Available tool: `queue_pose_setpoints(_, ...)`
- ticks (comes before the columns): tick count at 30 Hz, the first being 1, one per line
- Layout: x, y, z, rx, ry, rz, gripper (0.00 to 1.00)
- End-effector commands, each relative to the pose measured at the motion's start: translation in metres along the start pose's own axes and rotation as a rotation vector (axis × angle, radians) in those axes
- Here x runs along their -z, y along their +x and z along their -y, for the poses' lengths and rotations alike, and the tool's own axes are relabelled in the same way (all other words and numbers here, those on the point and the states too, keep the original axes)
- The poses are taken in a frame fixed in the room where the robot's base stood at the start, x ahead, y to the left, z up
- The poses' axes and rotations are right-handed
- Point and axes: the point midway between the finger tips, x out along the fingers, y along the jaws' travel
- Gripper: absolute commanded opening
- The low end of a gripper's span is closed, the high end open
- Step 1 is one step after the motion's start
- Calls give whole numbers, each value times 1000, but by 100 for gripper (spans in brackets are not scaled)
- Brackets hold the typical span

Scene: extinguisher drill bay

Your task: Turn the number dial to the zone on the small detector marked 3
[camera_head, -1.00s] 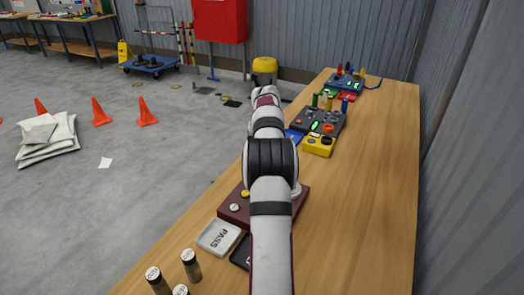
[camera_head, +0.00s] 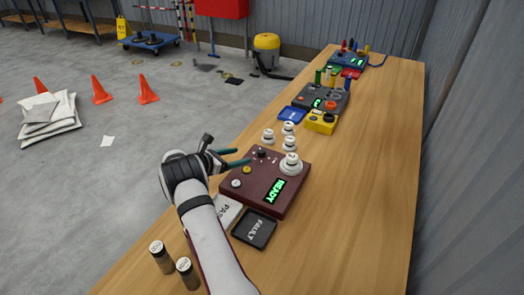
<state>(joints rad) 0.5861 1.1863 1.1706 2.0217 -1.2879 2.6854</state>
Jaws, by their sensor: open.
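A maroon panel (camera_head: 262,197) sits on the wooden bench with a green READY display (camera_head: 276,190). A black knob (camera_head: 262,153) near its far left edge may be the number dial; its numbers are too small to read. White round detectors stand on and beyond the panel: a larger one (camera_head: 291,165) on its right corner, and smaller ones (camera_head: 268,136), (camera_head: 288,128) and (camera_head: 289,144) behind. I cannot read a 3 on any. My gripper (camera_head: 243,157) is open and empty, its teal fingertips left of the black knob, pointing toward it. Contact cannot be told.
A PASS tray (camera_head: 225,213) and a black FAULT tray (camera_head: 254,230) lie before the panel. Dark canisters (camera_head: 162,257) stand at the near left. A blue tray (camera_head: 291,115), yellow box (camera_head: 322,122) and grey panel (camera_head: 323,98) lie farther back. The bench's right side is clear.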

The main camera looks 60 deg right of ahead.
Motion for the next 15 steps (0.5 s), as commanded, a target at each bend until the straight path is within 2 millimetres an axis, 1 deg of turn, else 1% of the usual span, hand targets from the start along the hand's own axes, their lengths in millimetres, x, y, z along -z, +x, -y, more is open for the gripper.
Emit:
queue_pose_setpoints(1, 0, 16, 1, 3, 3, 0, 70)
queue_pose_setpoints(3, 0, 38, 1, 3, 2, 0, 70)
queue_pose_setpoints(6, 0, 68, 1, 2, 3, 0, 70)
queue_pose_setpoints(9, 0, 94, 0, 0, 2, 0, 70)
queue_pose_setpoints(12, 0, 110, 0, -1, 1, 0, 70)
queue_pose_setpoints(15, 0, 119, -1, -2, 1, -1, 70)
